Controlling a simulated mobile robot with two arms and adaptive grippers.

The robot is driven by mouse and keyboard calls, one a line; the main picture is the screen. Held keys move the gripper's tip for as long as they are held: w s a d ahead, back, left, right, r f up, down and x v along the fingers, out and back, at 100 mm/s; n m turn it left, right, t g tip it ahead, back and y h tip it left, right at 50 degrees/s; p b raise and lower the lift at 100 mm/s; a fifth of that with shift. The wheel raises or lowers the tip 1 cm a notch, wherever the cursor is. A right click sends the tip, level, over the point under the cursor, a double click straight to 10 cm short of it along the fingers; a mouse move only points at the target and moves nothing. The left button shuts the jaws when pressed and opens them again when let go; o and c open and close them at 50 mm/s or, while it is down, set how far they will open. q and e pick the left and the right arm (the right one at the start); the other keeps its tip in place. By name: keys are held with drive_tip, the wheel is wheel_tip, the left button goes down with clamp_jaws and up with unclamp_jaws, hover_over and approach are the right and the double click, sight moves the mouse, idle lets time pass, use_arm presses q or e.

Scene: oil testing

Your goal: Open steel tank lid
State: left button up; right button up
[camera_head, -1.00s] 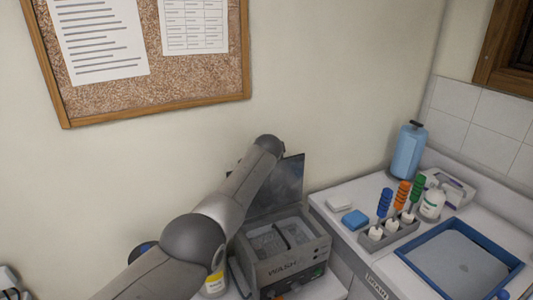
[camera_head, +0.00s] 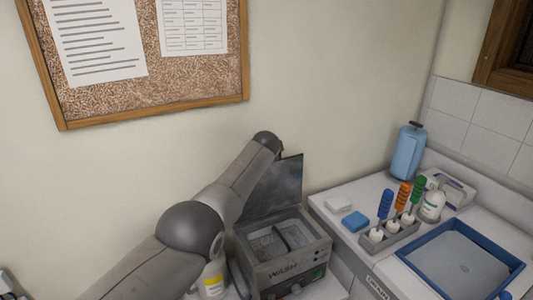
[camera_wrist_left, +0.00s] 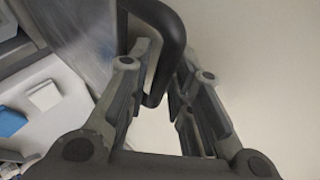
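The steel tank (camera_head: 290,268), a grey box labelled WASH, stands below the corkboard in the head view. Its lid (camera_head: 278,188) is raised and stands steeply up at the back, showing the basin's two compartments. My left arm reaches up from the lower left to beside the lid; its gripper is hidden there. In the left wrist view, the grey lid (camera_wrist_left: 84,40) is at upper left with a black bent handle (camera_wrist_left: 172,40). My left gripper (camera_wrist_left: 166,75) has its fingers apart on either side of the handle; firm contact is not clear. My right gripper is not in view.
A bottle with a yellow label (camera_head: 213,280) stands left of the tank. On the right counter are a blue sponge (camera_head: 355,221), a rack (camera_head: 392,236) with coloured-handled tools, a white bottle (camera_head: 432,205), a blue canister (camera_head: 408,152) and a blue-rimmed tray (camera_head: 503,264).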

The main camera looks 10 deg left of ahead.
use_arm(q)
drive_tip(key=shift+s+d+r, duration=0.1)
drive_tip(key=shift+s+r, duration=0.05)
idle(0.3)
drive_tip(key=shift+s, duration=0.1)
drive_tip(key=v, duration=0.7)
idle(0.5)
